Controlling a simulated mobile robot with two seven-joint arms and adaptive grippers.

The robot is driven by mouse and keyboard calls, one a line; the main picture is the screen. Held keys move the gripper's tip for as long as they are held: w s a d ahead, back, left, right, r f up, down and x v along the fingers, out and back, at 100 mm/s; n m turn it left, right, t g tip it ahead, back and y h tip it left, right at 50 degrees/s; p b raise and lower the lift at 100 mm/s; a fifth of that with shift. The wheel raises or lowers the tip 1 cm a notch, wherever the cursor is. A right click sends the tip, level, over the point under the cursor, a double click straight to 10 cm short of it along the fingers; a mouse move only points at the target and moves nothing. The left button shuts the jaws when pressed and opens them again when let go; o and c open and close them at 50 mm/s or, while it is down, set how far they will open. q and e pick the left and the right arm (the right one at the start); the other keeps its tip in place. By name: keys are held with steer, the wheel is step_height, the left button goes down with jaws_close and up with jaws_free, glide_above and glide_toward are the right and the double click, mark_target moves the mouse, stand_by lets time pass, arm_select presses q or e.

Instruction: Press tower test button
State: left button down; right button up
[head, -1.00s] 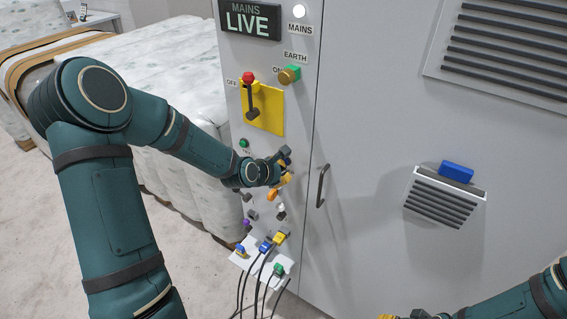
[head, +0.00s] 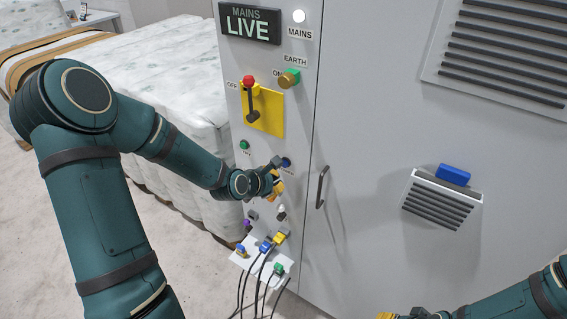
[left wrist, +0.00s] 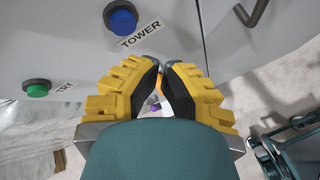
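The blue tower button (head: 286,162) is on the grey cabinet's narrow panel. In the left wrist view the blue button (left wrist: 121,18) sits in a dark ring beside a label reading TOWER. My left gripper (head: 278,185) is just below and left of the button in the head view, apart from it. In the left wrist view its yellow, dark-tipped fingers (left wrist: 161,66) are together at the tips, with nothing held. A green button (head: 244,145) labelled TRY is left of the blue one. My right gripper (head: 390,316) is mostly cut off at the bottom edge.
A yellow plate with a red-topped lever (head: 250,100) and a green-and-brass earth knob (head: 290,77) are above. Below, a white shelf (head: 284,262) holds coloured plugs with black cables. A door handle (head: 322,186) is to the right. A mattress (head: 160,80) lies left.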

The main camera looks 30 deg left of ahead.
arm_select(q)
steer(key=shift+s+a+p, duration=0.1)
steer(key=shift+s+p, duration=0.45)
steer(key=shift+s, duration=1)
steer(key=s+d+f+m+g+h+b, duration=0.1)
steer(key=s+d+f+m+g+b, duration=0.1)
steer(key=s+d+f+m+g, duration=0.2)
steer(key=s+d+f+m+g+h+b, duration=0.1)
steer(key=s+d+f+m+g+b, duration=0.2)
steer(key=s+d+f+m, duration=0.7)
steer(key=shift+d+f+m+g, duration=0.7)
steer(key=shift+d+f+m, duration=2.7)
steer(key=shift+m, duration=2)
steer(key=shift+s+d+r, duration=0.1)
steer(key=shift+d+r, duration=0.1)
steer(key=shift+r, duration=0.05)
